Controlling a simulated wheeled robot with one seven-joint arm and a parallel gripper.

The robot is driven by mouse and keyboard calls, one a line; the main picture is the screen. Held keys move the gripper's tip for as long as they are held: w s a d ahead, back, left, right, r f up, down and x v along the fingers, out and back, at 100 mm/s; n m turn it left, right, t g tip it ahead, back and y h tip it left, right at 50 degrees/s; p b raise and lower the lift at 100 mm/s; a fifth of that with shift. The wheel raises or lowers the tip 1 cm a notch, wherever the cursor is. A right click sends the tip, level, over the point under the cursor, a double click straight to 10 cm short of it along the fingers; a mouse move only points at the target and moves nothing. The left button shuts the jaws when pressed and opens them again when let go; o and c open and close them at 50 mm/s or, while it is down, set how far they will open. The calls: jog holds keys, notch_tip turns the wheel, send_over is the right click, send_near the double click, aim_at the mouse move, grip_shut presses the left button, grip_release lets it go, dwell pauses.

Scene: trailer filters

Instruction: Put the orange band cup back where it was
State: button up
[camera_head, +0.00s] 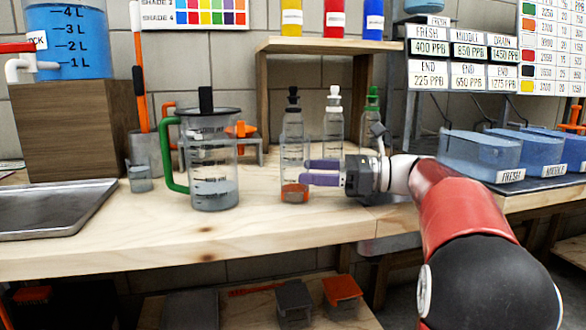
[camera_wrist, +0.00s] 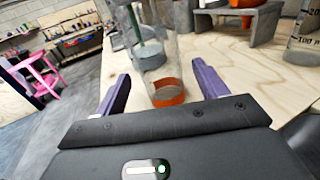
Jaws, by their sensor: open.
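The orange band cup (camera_head: 294,192) is clear with an orange band near its base. It stands upright on the wooden bench, in front of the black-capped bottle. In the wrist view its orange band (camera_wrist: 168,96) shows between my two purple fingers, with a finger apart on each side. My gripper (camera_head: 306,172) comes in level from the right, its fingertips at the cup's right side. My gripper (camera_wrist: 160,72) is open in the wrist view. The cup's upper part is hard to tell from the bottle behind it.
A measuring jug (camera_head: 212,170) with a green handle stands left of the cup. A black-capped bottle (camera_head: 293,122), a white-capped bottle (camera_head: 333,125) and a green-capped bottle (camera_head: 371,120) stand behind. A small grey cup (camera_head: 139,178) and a metal tray (camera_head: 50,212) are further left. The bench front is clear.

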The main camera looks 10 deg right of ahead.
jog(key=v, duration=0.6)
jog(key=shift+d+p, duration=0.1)
jog(key=shift+p, duration=0.2)
jog(key=shift+s, duration=0.1)
